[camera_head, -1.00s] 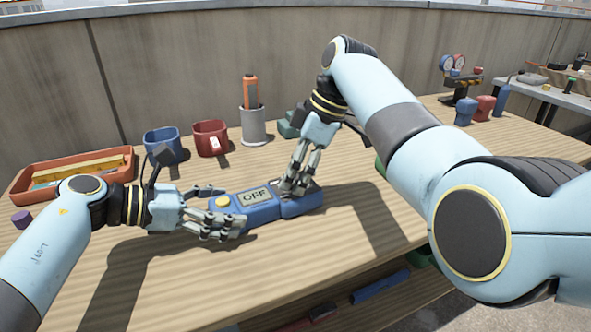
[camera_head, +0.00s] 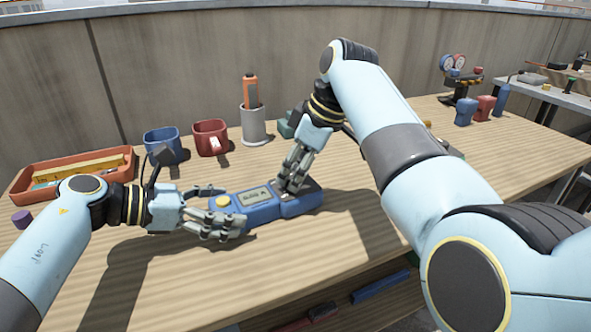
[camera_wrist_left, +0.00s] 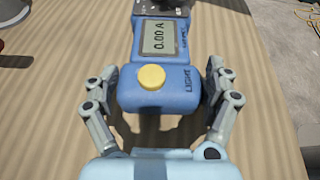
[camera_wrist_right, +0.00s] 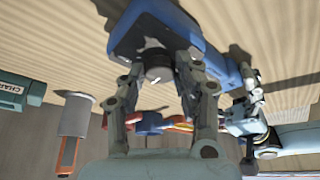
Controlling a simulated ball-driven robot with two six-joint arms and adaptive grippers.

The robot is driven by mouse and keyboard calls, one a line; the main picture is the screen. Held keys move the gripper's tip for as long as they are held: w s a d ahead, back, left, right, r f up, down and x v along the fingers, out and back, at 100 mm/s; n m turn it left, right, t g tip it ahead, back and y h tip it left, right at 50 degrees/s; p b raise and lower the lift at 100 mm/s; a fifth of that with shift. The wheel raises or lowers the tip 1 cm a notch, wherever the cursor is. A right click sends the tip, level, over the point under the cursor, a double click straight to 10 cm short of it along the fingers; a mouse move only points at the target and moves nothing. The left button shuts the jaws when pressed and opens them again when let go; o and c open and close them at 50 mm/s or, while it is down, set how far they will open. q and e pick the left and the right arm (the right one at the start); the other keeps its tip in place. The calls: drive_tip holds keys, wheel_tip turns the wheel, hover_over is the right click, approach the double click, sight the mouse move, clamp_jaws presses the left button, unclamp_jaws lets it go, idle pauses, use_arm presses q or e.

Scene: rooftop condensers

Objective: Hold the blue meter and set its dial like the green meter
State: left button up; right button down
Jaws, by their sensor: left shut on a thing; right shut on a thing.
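The blue meter (camera_head: 262,213) lies on the wooden bench. My left gripper (camera_head: 213,212) is shut around its near end, with fingers on both sides below the yellow button (camera_wrist_left: 152,77). The meter's screen (camera_wrist_left: 161,37) reads 0.00 A in the left wrist view. My right gripper (camera_head: 292,184) reaches down from above and is shut on the meter's dial (camera_wrist_right: 159,73), between the fingertips in the right wrist view. A green thing with a yellow spot (camera_head: 427,124), possibly the green meter, is mostly hidden behind my right arm; its reading and dial cannot be seen.
An orange tray (camera_head: 75,172), a blue mug (camera_head: 163,146), a red mug (camera_head: 210,138) and a grey cup (camera_head: 252,127) stand behind the meter. A green box with lettering (camera_wrist_right: 16,88) is beside the cup. The bench in front of the meter is clear.

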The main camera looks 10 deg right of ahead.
drive_tip(key=shift+m, duration=0.5)
drive_tip(key=c, duration=0.9)
unclamp_jaws()
drive_tip(key=shift+c, duration=0.2)
drive_tip(key=v, duration=1.2)
drive_tip(key=shift+s, duration=0.25)
drive_tip(key=shift+a, duration=0.1)
